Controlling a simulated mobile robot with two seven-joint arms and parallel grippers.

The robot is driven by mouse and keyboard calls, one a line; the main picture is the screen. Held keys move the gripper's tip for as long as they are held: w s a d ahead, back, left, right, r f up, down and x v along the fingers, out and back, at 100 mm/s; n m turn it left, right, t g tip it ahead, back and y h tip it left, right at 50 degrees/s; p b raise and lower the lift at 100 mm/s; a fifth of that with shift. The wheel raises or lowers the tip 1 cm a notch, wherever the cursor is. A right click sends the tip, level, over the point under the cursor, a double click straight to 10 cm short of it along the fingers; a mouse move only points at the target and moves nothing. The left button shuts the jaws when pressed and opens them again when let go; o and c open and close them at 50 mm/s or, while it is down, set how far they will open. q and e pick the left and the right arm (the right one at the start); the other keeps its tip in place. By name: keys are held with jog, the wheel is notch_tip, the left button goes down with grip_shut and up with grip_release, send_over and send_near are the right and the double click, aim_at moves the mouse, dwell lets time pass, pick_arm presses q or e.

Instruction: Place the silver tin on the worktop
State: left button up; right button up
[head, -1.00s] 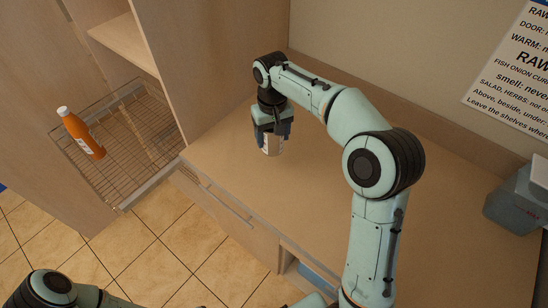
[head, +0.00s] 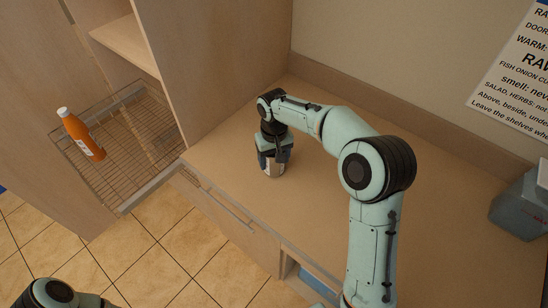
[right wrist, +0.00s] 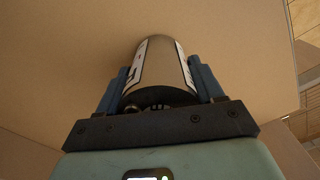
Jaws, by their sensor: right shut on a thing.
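The silver tin (head: 274,169) with a pale label is between the fingers of my right gripper (head: 272,160), over the worktop (head: 340,205) near its left part. It looks upright and its lower end is at or just above the surface; I cannot tell which. In the right wrist view the tin (right wrist: 163,68) sits between the two blue fingers of the right gripper (right wrist: 160,88), which are shut on it. My left gripper is out of view; only a bit of the left arm shows at the bottom left.
A pull-out wire shelf (head: 125,150) holds an orange bottle (head: 82,136) with a white cap. A tall cabinet wall (head: 215,65) borders the worktop's left end. A grey container (head: 520,205) stands at the right edge. The worktop around the tin is clear.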

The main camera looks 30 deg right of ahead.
jog(key=shift+f, duration=0.1)
jog(key=o, duration=1.4)
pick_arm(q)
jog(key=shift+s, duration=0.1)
pick_arm(e)
notch_tip(320, 180, up, 11)
jog(key=shift+r+p, duration=0.1)
jog(key=shift+p, duration=0.75)
jog(key=shift+r, duration=0.5)
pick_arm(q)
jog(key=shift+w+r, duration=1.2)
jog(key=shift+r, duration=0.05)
